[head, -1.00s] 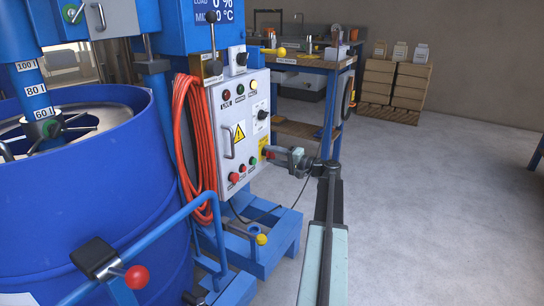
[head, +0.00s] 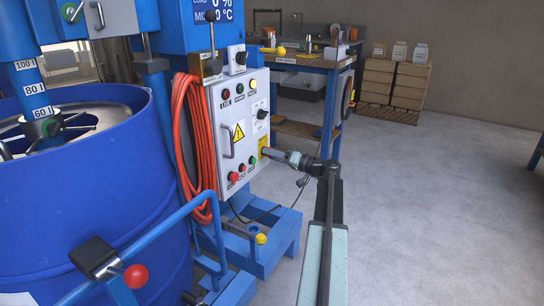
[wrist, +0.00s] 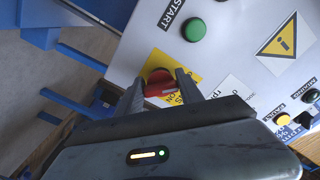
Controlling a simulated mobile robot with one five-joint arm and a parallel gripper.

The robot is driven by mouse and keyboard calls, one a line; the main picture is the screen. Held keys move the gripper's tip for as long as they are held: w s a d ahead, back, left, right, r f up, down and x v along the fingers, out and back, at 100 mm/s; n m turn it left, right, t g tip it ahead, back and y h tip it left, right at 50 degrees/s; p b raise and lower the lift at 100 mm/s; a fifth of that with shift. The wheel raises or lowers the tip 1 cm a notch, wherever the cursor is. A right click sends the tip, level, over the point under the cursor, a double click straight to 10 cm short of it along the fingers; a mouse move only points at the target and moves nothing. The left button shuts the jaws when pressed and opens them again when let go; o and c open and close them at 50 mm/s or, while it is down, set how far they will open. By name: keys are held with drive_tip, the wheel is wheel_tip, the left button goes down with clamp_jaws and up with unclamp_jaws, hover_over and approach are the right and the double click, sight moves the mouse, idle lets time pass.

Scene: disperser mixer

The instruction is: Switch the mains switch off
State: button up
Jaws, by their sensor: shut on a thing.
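The mains switch (wrist: 159,83) is a red rotary handle on a yellow plate (head: 262,143), at the lower right of the grey control panel (head: 229,146). In the wrist view its red grip lies between my two fingertips. My gripper (wrist: 158,85) is shut on this handle, one finger on each side. In the head view my gripper (head: 265,153) reaches the panel from the right and hides most of the handle. The plate's lettering is partly covered, so I cannot read the switch position.
A green START button (wrist: 194,30) sits beside the switch. Red buttons (head: 234,177), a door handle and lamps are on the same panel. Orange hose (head: 190,140) hangs at its left, beside a blue drum (head: 80,200). The floor at right is clear.

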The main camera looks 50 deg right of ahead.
idle(0.4)
drive_tip(key=o, duration=1.4)
drive_tip(key=shift+s, duration=0.15)
drive_tip(key=v, duration=0.7)
drive_tip(key=shift+s+d, duration=0.1)
drive_tip(key=shift+s, duration=0.2)
